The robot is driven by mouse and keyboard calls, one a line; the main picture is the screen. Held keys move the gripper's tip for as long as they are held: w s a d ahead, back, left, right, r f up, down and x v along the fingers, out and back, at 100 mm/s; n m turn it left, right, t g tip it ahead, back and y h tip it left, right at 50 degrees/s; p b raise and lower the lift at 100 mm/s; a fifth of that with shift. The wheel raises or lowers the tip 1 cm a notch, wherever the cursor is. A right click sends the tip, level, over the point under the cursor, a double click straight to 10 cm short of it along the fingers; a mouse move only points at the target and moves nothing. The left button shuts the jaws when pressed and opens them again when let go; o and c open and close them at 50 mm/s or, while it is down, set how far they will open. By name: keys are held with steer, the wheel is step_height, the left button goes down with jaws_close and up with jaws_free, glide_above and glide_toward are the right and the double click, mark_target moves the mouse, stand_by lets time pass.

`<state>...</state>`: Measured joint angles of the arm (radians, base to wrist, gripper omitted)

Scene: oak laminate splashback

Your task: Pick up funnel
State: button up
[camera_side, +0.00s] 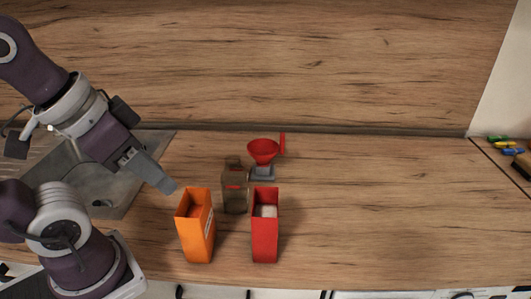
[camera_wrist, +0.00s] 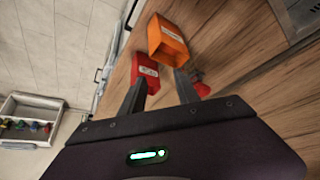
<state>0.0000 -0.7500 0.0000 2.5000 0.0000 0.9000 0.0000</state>
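The red funnel (camera_side: 263,151) is upright over a small grey stand or base (camera_side: 263,173) at the back of the counter, with a red tab rising on its right. In the wrist view a red piece that looks like the funnel (camera_wrist: 203,89) shows beside the right finger, partly hidden. My gripper (camera_side: 168,187) is left of the funnel, above the counter near the sink. In the wrist view my gripper (camera_wrist: 160,76) has its two fingers apart with nothing held between them.
An orange open-topped box (camera_side: 196,228) and a red open-topped box (camera_side: 265,228) stand in front of the funnel. A brown container (camera_side: 235,188) stands left of it, close by. The sink (camera_side: 110,185) is at left. The counter to the right is clear; small coloured items (camera_side: 508,147) lie far right.

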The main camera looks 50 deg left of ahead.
steer(key=w+a+r+n+g, duration=0.1)
steer(key=w+r+n, duration=0.3)
steer(key=w, duration=0.6)
steer(key=n+g+y, duration=0.1)
steer(key=n+g, duration=0.3)
steer(key=n, duration=0.1)
glide_above(283, 133)
steer(key=f, duration=0.6)
steer(key=s+f, duration=0.1)
steer(key=f, duration=0.2)
steer(key=shift+f, duration=0.25)
steer(key=f, duration=0.4)
steer(key=w+f, duration=0.1)
steer(key=f, duration=0.2)
jaws_close()
